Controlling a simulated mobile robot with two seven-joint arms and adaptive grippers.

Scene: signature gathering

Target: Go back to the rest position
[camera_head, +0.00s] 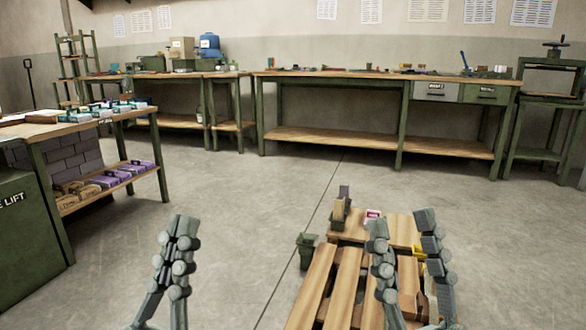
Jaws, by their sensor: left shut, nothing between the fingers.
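My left gripper (181,222) is at the lower left of the head view, over bare floor. Its two fingers are together and nothing shows between them. My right gripper (401,218) is at the lower right, in front of a wooden pallet (345,265) in the picture. Its fingers stand apart with a gap between them, and I see nothing held in it. The fingers of both grippers point up in the picture.
A green-framed bench (90,127) is at left. Long workbenches (330,136) line the back wall. The mid floor is clear.

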